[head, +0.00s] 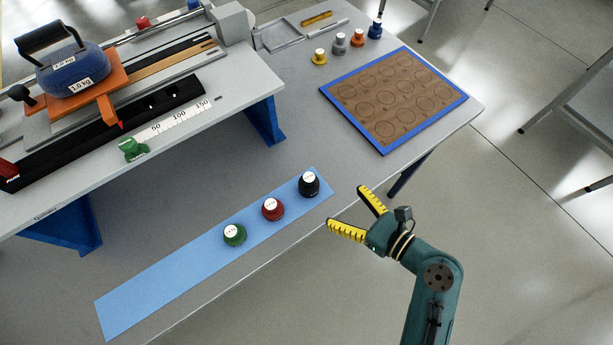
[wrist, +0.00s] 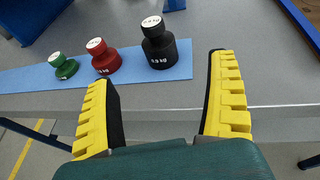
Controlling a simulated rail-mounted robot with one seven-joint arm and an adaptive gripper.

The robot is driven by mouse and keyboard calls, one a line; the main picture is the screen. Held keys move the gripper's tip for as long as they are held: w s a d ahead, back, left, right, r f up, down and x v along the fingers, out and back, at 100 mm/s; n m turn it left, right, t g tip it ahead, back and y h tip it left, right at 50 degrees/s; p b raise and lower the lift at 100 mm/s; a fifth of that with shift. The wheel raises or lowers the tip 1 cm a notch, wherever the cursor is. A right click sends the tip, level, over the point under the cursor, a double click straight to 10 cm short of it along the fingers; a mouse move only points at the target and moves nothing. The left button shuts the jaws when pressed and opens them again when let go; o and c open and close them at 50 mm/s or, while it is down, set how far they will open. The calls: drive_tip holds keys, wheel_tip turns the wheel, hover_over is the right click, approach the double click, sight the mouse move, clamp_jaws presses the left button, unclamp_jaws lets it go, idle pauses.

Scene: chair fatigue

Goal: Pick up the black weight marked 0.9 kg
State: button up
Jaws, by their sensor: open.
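The black weight (head: 309,185) stands upright at the right end of a blue strip (head: 150,292) on the table. It has a white label on its top knob, too small to read. In the wrist view the black weight (wrist: 158,50) stands ahead of my gripper, between the directions of the two fingers. My gripper (head: 352,214) is open and empty, with yellow toothed fingers, just off the table's front edge and apart from the weight. Both fingers also show in the wrist view (wrist: 163,95).
A red weight (head: 272,209) and a green weight (head: 234,235) stand left of the black one. A brown board with a blue rim (head: 383,148) lies to the right. Several small weights (head: 357,39) stand behind. A bench with a blue 1.0 kg kettle-like weight (head: 75,72) is at left.

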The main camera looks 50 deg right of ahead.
sight(314, 185)
drive_tip(key=b+x, duration=0.1)
drive_tip(key=x, duration=0.5)
drive_tip(key=shift+w+f, duration=0.15)
drive_tip(key=shift+w, duration=0.25)
drive_tip(key=b+x, duration=0.1)
drive_tip(key=x, duration=0.1)
drive_tip(key=b+x, duration=0.1)
drive_tip(key=x, duration=0.2)
drive_tip(key=shift+w+a, duration=0.15)
drive_tip(key=shift+w, duration=0.1)
drive_tip(key=c, duration=1.1)
drive_tip(key=shift+r, duration=0.4)
drive_tip(key=shift+c, duration=1.3)
